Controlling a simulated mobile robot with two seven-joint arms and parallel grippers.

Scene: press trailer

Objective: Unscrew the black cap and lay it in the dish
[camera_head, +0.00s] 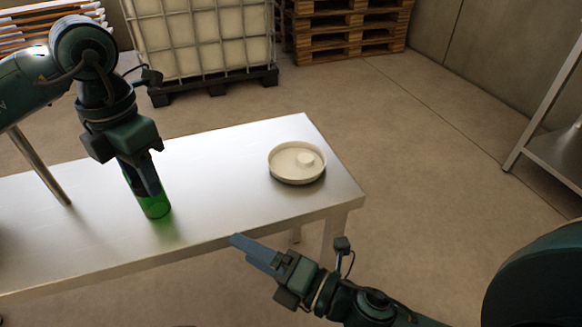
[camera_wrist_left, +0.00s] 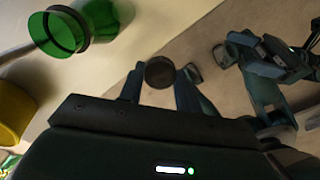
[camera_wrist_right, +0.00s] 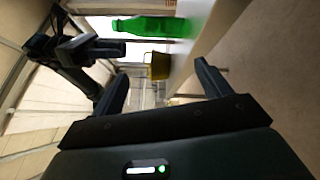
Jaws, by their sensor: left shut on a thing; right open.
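The black cap (camera_wrist_left: 160,73) is between the fingertips of my left gripper (camera_wrist_left: 160,84), which is shut on it, clear of the bottle in the left wrist view. The green bottle (camera_head: 155,207) stands on the table. My left gripper (camera_head: 143,180) is in front of its upper part in the head view. Its bare open mouth shows in the left wrist view (camera_wrist_left: 58,33), and its side in the right wrist view (camera_wrist_right: 150,26). The cream round dish (camera_head: 296,179) sits toward the table's right end. My right gripper (camera_head: 252,250) is open and empty at the table's front edge.
The metal table (camera_head: 225,165) is clear between bottle and dish. A yellow container (camera_wrist_right: 158,66) stands near the bottle in the right wrist view. A caged tank (camera_head: 205,40) and pallets (camera_head: 345,30) stand behind.

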